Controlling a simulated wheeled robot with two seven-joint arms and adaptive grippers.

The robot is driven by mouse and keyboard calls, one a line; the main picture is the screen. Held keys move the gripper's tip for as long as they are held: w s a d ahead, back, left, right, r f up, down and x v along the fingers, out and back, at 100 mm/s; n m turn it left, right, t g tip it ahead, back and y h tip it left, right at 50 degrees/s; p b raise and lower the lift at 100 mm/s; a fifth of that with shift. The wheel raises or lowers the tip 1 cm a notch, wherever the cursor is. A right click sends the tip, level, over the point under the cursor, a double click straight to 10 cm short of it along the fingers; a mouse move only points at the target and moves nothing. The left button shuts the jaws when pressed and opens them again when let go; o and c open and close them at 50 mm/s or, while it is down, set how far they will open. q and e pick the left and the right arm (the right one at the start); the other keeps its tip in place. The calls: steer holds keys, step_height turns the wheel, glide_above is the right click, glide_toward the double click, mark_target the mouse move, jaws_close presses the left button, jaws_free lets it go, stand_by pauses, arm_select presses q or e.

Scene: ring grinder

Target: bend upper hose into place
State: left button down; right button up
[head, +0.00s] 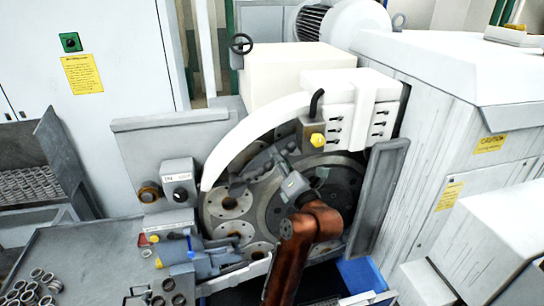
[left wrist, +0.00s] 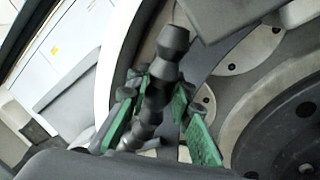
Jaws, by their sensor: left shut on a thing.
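The upper hose (left wrist: 160,85) is a black, segmented, jointed hose. In the left wrist view it stands between the green-padded fingers of my left gripper (left wrist: 165,115), its upper end poking out beyond them. In the head view my left gripper (head: 260,170) reaches in front of the grinder's round disc, and the dark hose (head: 237,187) shows small at its fingers. My left gripper is shut on the hose. The hose's base and exact bend are hard to make out. My right gripper is not in view.
The large grinding disc (head: 335,180) with round plates lies close behind the gripper. A white curved guard (head: 250,130) arches above. A grey side panel (head: 378,200) stands right. Metal rings (head: 35,285) lie on the table at left.

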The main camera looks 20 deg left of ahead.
arm_select(q)
steer(key=shift+d, duration=0.1)
steer(key=c, duration=1.7)
jaws_free()
steer(key=v, duration=0.7)
steer(key=shift+s+d, duration=0.15)
